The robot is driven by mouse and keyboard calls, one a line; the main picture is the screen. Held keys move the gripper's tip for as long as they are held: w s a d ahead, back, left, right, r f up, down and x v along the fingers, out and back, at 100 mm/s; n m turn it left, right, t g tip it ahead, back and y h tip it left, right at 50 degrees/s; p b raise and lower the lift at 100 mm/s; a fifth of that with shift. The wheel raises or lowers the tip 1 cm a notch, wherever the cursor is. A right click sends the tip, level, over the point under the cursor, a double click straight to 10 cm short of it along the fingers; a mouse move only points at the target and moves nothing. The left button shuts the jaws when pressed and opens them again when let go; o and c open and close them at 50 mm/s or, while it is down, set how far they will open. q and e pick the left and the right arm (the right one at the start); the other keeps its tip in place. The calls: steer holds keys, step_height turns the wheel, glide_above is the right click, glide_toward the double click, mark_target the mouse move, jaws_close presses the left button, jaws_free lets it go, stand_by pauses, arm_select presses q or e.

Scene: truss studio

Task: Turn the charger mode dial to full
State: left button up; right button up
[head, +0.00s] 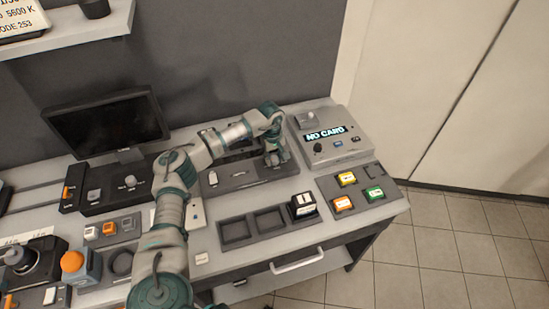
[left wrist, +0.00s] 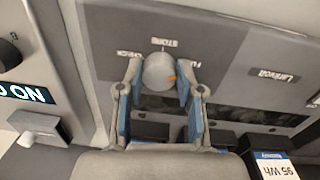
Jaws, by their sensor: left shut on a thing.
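The charger (head: 225,185) is a dark grey panel at the back of the desk in the head view, left of the card device. In the left wrist view its panel (left wrist: 235,75) fills the middle, with upside-down printing. The mode dial (left wrist: 160,72) is a round grey knob with an orange mark on its right side. Labels reading STORE, CHECK and a partly hidden FU... stand around it. My left gripper (left wrist: 156,85) is shut on the dial, one finger on each side. In the head view the left gripper (head: 277,158) covers the dial. My right gripper is not seen.
A grey device (head: 325,133) with a NO CARD display stands close on the right. A black battery (head: 303,205) sits in a tray in front. A tray of coloured blocks (head: 360,190) is at the right. A monitor (head: 108,125) stands at the left.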

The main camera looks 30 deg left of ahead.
mark_target(272, 158)
arm_select(q)
steer(key=shift+w+a+r, duration=0.1)
steer(key=shift+r, duration=0.05)
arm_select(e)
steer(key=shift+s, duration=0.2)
arm_select(q)
steer(key=o, duration=1.2)
steer(key=shift+c, duration=0.2)
steer(key=shift+r, duration=0.3)
step_height(272, 158, up, 11)
steer(key=shift+s+a, duration=0.2)
steer(key=shift+a, duration=0.1)
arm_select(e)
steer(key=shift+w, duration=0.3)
